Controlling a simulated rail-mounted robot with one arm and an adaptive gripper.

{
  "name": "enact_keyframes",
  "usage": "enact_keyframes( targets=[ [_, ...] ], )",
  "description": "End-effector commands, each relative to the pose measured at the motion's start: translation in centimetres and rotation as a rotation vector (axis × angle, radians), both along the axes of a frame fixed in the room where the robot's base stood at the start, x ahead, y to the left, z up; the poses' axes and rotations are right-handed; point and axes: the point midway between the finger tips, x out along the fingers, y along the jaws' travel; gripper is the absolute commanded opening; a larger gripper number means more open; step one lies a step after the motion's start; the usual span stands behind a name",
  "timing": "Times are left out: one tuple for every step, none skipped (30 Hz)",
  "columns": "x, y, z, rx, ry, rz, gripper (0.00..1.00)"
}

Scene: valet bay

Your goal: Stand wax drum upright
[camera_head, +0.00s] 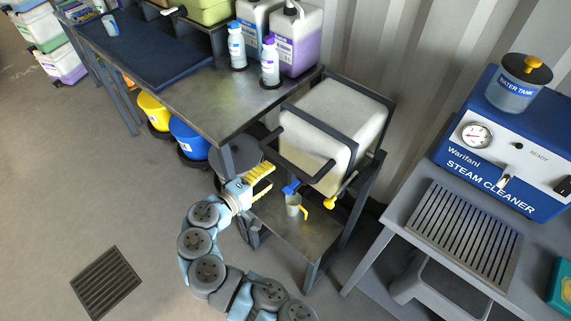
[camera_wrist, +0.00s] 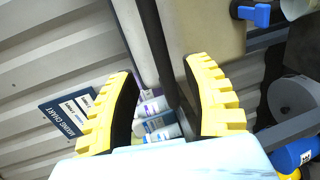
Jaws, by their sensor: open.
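The wax drum, which I take to be the large cream container (camera_head: 330,120), sits tilted in a dark frame on a metal stand. A black bar handle (camera_head: 300,165) sticks out from the frame's front. A blue tap (camera_head: 291,187) is low on the drum, above a small jug with a yellow handle (camera_head: 293,206). My gripper (camera_head: 266,181) is open, with yellow ribbed fingers, left of the handle and tap. In the wrist view, a dark bar (camera_wrist: 150,45) shows between the open fingers (camera_wrist: 160,72), beside the cream drum (camera_wrist: 208,28). I cannot tell its depth from the fingers.
A metal bench (camera_head: 215,105) with bottles and jugs is at left, above yellow (camera_head: 153,112) and blue (camera_head: 188,138) buckets. A steam cleaner (camera_head: 515,150) stands on the right bench. A ribbed wall is behind. Open floor lies front left, with a drain grate (camera_head: 106,283).

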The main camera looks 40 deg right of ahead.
Motion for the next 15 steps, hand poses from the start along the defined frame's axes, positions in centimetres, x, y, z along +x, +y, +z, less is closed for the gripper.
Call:
enact_keyframes(
  targets=[
    [-0.1, -1.0, -0.3, 0.0, 0.0, -0.007, 0.5],
    [0.0, -1.5, -0.4, 0.0, 0.0, -0.007, 0.5],
    [0.1, -2.2, -0.5, 0.0, 0.0, -0.005, 0.5],
    [0.2, -2.7, -0.6, 0.0, -0.001, -0.003, 0.5],
    [0.3, -3.1, -0.7, 0.0, -0.002, -0.002, 0.5],
    [0.4, -3.8, -0.8, 0.0, -0.001, -0.003, 0.5],
    [0.4, -4.2, -0.9, 0.001, -0.001, -0.004, 0.5],
    [0.4, -4.7, -1.0, 0.001, -0.001, -0.004, 0.5],
    [0.5, -5.3, -1.1, 0.001, -0.001, -0.003, 0.5],
    [0.6, -5.7, -1.1, 0.0, -0.001, -0.003, 0.5],
    [0.6, -6.0, -1.2, 0.0, -0.001, -0.003, 0.5],
    [0.7, -6.4, -1.3, 0.0, -0.002, -0.004, 0.5],
    [0.7, -6.7, -1.3, 0.0, -0.002, -0.004, 0.5],
    [0.7, -6.9, -1.3, 0.0, -0.003, -0.003, 0.5],
    [0.8, -7.1, -1.4, 0.0, -0.003, -0.002, 0.5]
  ],
)
